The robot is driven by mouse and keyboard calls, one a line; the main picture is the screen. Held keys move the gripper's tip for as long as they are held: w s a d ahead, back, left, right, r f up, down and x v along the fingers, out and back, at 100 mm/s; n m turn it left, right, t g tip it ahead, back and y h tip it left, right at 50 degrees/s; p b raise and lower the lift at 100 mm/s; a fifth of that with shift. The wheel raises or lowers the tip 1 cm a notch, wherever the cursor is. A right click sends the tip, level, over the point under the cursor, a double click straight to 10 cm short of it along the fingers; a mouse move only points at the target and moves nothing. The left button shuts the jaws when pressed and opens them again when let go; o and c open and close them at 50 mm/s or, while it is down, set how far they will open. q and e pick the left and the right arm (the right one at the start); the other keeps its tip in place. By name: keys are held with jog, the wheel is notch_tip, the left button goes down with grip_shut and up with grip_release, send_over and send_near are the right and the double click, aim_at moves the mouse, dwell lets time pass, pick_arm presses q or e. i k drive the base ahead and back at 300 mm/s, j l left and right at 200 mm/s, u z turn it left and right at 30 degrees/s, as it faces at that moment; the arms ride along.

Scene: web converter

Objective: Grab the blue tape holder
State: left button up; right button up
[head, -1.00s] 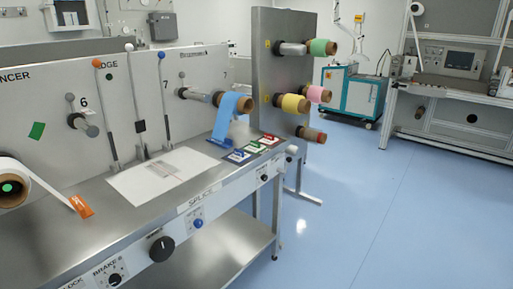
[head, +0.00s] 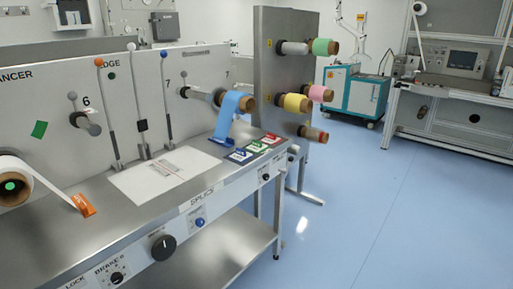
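A roll of blue tape (head: 229,110) sits on a spindle of the machine, and its strip hangs down to the table. At the strip's lower end is a small blue piece (head: 220,141) on the tabletop. Next to it, at the table's front right, lies a flat blue holder with a white marking (head: 240,155). A similar green holder (head: 256,147) and red holder (head: 270,139) lie beside it in a row. Neither of my grippers is in view.
The steel table (head: 60,245) has knobs along its front edge. A white sheet (head: 160,178) lies mid-table. An orange piece (head: 83,204) ends a white strip at the left. A grey panel (head: 270,60) with several rolls stands behind. The blue floor (head: 370,200) at right is clear.

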aim_at(240, 155)
jog(key=i+l+u, duration=0.35)
jog(key=i+l, duration=0.75)
